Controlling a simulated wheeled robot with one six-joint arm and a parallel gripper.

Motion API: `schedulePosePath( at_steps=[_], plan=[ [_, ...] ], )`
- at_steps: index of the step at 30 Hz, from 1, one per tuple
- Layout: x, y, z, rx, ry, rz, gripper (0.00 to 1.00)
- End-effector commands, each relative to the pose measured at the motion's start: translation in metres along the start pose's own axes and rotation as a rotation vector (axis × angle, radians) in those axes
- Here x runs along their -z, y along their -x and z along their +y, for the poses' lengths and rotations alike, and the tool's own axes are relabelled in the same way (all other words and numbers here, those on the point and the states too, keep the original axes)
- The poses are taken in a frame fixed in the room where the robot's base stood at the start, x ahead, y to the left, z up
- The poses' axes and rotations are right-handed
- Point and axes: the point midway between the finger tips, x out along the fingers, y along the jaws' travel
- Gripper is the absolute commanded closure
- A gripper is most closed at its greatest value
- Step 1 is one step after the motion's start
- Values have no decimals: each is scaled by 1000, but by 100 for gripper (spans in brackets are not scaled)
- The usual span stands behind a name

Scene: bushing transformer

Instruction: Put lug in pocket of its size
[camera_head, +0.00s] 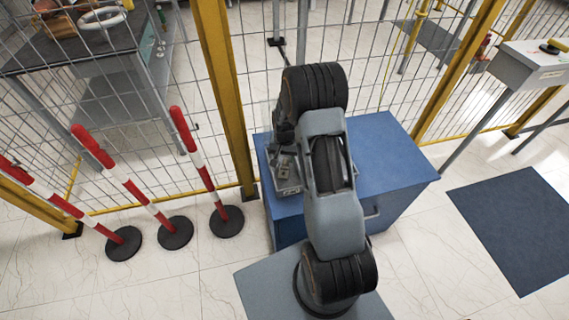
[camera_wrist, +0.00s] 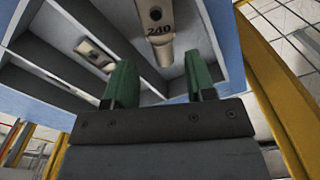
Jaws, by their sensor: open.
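My gripper (camera_wrist: 161,66) is open, with its two green fingers apart and nothing held between them. Another pale lug (camera_wrist: 92,54) lies in the compartment to the left, partly hidden by the left finger. In the head view the tray (camera_head: 288,187) is on the blue cabinet, mostly hidden by my arm. My gripper cannot be made out clearly there.
The blue cabinet top (camera_head: 385,150) is bare to the right of my arm. Yellow-framed mesh fencing (camera_head: 224,90) stands behind. Red-and-white posts (camera_head: 201,165) stand at left. A grey table (camera_head: 520,65) is at the right, with a dark mat (camera_head: 520,225) on the floor.

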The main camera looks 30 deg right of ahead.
Motion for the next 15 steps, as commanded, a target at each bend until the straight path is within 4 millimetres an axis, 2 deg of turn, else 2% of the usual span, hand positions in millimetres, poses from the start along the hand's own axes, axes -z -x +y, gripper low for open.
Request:
schedulePosePath(
  at_steps=[3,11,15],
  plan=[
    [0,23,0,1,0,2,50],
    [0,53,0,1,1,1,50],
    [-9,80,-4,8,35,19,50]
  ],
)
